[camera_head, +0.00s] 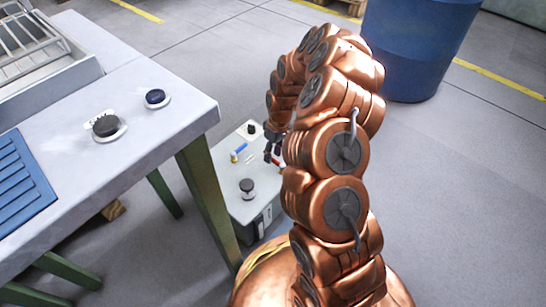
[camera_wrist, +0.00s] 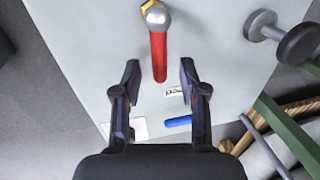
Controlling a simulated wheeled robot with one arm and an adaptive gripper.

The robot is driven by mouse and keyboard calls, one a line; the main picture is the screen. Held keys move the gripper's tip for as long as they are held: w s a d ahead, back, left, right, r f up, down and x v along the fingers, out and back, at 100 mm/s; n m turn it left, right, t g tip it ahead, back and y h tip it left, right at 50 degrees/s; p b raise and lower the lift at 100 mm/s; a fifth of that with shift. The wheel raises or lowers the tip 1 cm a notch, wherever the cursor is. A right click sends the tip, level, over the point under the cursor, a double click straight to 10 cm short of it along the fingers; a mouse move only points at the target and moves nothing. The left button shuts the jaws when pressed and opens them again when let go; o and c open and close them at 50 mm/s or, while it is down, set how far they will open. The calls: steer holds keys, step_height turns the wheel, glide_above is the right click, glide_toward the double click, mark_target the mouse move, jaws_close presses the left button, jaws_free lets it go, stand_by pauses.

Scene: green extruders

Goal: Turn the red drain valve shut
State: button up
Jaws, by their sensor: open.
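The red drain valve (camera_wrist: 158,55) has a red lever on a silver ball-shaped hub with a brass fitting, on top of a light grey box (camera_wrist: 90,45). In the wrist view the lever points from the hub towards my gripper (camera_wrist: 160,72). My gripper is open, its fingertips apart on either side of the lever's free end, with gaps on both sides. I cannot tell the height of the fingertips over the lever.
A blue lever (camera_wrist: 178,122) and small labels are on the box nearby. A dark knob (camera_wrist: 298,42) stands on it too. A worktable (camera_head: 165,95) with green legs (camera_head: 207,190) stands close on the left. A blue barrel (camera_head: 415,45) stands behind.

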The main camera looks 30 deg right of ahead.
steer(key=shift+a+f, duration=0.1)
steer(key=shift+f, duration=0.35)
jaws_close()
stand_by(0.4)
